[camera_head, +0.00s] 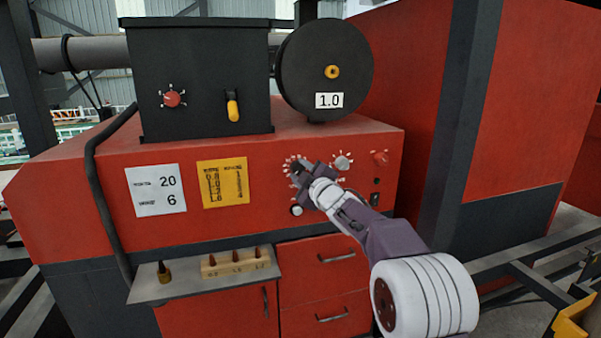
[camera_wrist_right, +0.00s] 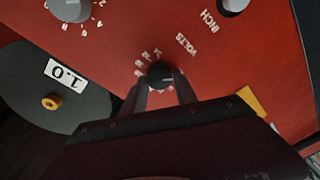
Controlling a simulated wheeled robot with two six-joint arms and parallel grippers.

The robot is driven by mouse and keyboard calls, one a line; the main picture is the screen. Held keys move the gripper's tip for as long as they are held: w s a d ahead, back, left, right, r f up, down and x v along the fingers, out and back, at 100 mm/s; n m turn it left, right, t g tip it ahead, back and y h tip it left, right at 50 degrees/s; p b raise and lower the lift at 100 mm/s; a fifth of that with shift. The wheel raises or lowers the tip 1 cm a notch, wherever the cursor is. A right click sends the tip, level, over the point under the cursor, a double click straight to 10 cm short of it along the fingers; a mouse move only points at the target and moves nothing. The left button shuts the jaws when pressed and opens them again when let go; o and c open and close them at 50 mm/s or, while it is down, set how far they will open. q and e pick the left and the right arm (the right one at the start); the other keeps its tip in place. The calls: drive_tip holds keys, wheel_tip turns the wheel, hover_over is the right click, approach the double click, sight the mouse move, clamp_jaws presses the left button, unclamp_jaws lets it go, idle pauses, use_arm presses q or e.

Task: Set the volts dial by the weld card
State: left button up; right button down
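The volts dial (camera_wrist_right: 160,72) is a dark round knob on the red front panel, ringed by white marks with the word VOLTS beside it. My right gripper (camera_head: 301,170) is at this dial and hides most of it in the head view. In the right wrist view the fingers (camera_wrist_right: 161,84) lie close along both sides of the knob, which fills the gap between them. The white weld card (camera_head: 157,190) on the panel's left reads 20 above 6; its small words are too blurred to read. My left gripper is not in view.
Another dial (camera_head: 342,161) and a red knob (camera_head: 380,158) sit right of the gripper. A yellow chart (camera_head: 223,182) is beside the card. A shelf (camera_head: 205,284) below holds a wooden block with several tips. A black reel (camera_head: 300,75) marked 1.0 stands above.

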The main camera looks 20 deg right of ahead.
drive_tip(key=shift+f+m, duration=0.1)
drive_tip(key=shift+m, duration=0.4)
drive_tip(key=m, duration=0.5)
drive_tip(key=shift+f+p, duration=0.1)
drive_tip(key=shift+p, duration=0.25)
drive_tip(key=m+t+h, duration=0.1)
drive_tip(key=m, duration=0.5)
drive_tip(key=shift+f, duration=0.15)
drive_tip(key=shift+m, duration=0.3)
drive_tip(key=c, duration=1)
unclamp_jaws()
drive_tip(key=shift+o, duration=0.2)
drive_tip(key=shift+s, duration=0.1)
drive_tip(key=shift+r, duration=0.2)
